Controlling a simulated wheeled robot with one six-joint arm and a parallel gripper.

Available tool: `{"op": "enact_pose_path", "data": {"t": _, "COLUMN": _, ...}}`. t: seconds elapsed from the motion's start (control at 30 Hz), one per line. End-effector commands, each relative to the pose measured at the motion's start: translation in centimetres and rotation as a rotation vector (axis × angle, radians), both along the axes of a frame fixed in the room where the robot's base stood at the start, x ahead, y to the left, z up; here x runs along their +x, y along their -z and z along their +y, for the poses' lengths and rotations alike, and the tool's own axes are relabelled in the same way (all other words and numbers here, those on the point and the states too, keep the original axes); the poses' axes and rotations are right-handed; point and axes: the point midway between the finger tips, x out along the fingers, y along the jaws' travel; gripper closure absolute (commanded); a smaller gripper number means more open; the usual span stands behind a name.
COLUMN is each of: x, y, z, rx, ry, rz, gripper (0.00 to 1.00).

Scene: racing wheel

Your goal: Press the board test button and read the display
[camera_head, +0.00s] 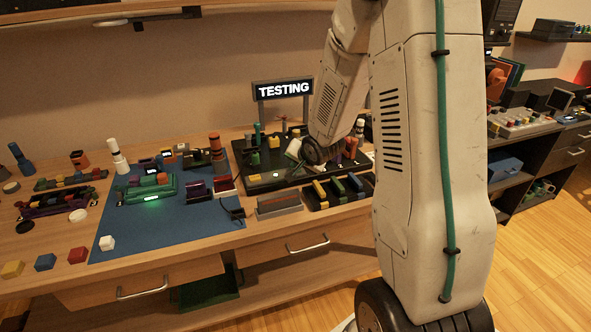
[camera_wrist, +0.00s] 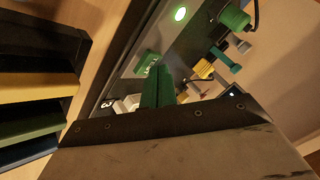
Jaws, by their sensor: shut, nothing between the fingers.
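The display (camera_head: 284,90) stands behind the board in the head view, lit, and reads "TESTING". The black board (camera_head: 262,186) lies on the workbench below it, with several small coloured parts on it. My gripper (camera_wrist: 160,70) shows two green fingers shut together with nothing between them; they are over or at the board. A green block with a pale mark (camera_wrist: 146,62) shows beside the fingertips. My arm hides part of the board's right side.
A blue mat (camera_head: 190,225) with a green device (camera_head: 150,190) lies left of the board. A tray of coloured bars (camera_head: 340,190) stands in front of the board, close to my gripper; its yellow bar (camera_wrist: 35,87) shows in the wrist view. Loose cubes lie at the front left.

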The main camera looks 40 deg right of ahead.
Motion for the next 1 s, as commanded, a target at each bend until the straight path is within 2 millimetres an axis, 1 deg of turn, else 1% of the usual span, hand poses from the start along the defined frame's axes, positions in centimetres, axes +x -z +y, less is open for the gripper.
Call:
{"op": "enact_pose_path", "data": {"t": 0.2, "x": 0.0, "y": -1.2, "z": 0.0, "rx": -0.001, "ry": 0.001, "rz": -0.002, "gripper": 1.0}}
{"op": "enact_pose_path", "data": {"t": 0.57, "x": 0.0, "y": -1.5, "z": 0.0, "rx": 0.0, "ry": 0.0, "rz": -0.001, "gripper": 1.0}}
{"op": "enact_pose_path", "data": {"t": 1.0, "x": 0.1, "y": -5.6, "z": 0.0, "rx": -0.002, "ry": -0.002, "rz": -0.003, "gripper": 1.0}}
